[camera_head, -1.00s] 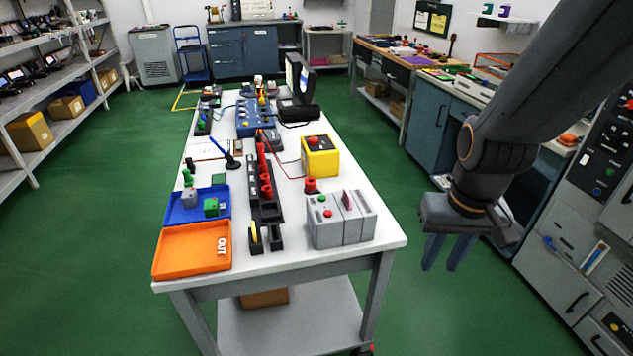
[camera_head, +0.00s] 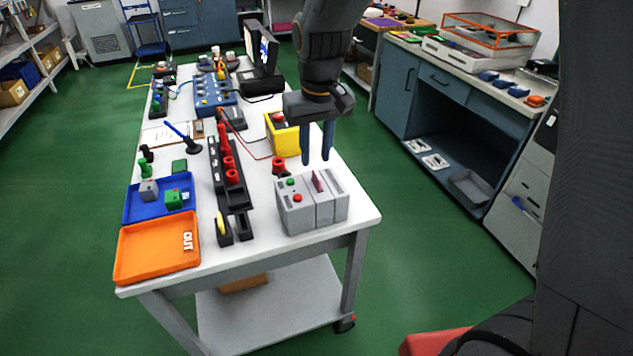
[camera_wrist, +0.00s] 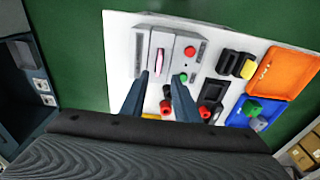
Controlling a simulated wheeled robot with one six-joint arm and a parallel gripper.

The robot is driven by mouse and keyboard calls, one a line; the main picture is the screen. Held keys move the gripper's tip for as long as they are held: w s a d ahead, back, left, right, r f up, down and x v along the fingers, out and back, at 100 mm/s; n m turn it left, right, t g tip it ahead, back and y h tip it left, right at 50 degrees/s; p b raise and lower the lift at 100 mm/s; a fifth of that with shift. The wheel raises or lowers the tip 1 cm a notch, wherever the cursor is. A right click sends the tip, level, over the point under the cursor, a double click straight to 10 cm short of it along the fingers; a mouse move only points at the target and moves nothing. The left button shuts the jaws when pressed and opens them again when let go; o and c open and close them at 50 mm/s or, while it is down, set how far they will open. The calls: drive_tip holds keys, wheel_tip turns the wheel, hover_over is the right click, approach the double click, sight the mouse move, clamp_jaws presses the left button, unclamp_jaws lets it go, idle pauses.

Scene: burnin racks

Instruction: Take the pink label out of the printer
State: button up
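The printer (camera_head: 312,207) is a grey box at the near right corner of the white table, with a green and a red button. The pink label (camera_head: 318,182) stands upright in a slot on its top. In the wrist view the printer (camera_wrist: 144,41) shows from above, with the pink label (camera_wrist: 159,59) in its slot. My gripper (camera_head: 317,162) points down above the table, just behind and above the printer as the head view shows it. Its blue fingers are apart with nothing between them. In the wrist view the fingertips (camera_wrist: 160,78) lie close to the label's edge.
An orange tray marked OUT (camera_head: 157,250) and a blue tray (camera_head: 137,210) lie at the table's left. A black rack with red pieces (camera_head: 221,165) stands left of the printer. A yellow box (camera_head: 283,137) stands behind it. Green floor is clear to the right.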

sight(317, 174)
drive_tip(key=f, duration=0.2)
drive_tip(key=f+p, duration=0.1)
drive_tip(key=f, duration=0.1)
drive_tip(key=shift+s+d+p, duration=0.15)
drive_tip(key=shift+d+p, duration=0.05)
drive_tip(key=shift+p, duration=0.1)
drive_tip(key=shift+f, duration=0.75)
clamp_jaws()
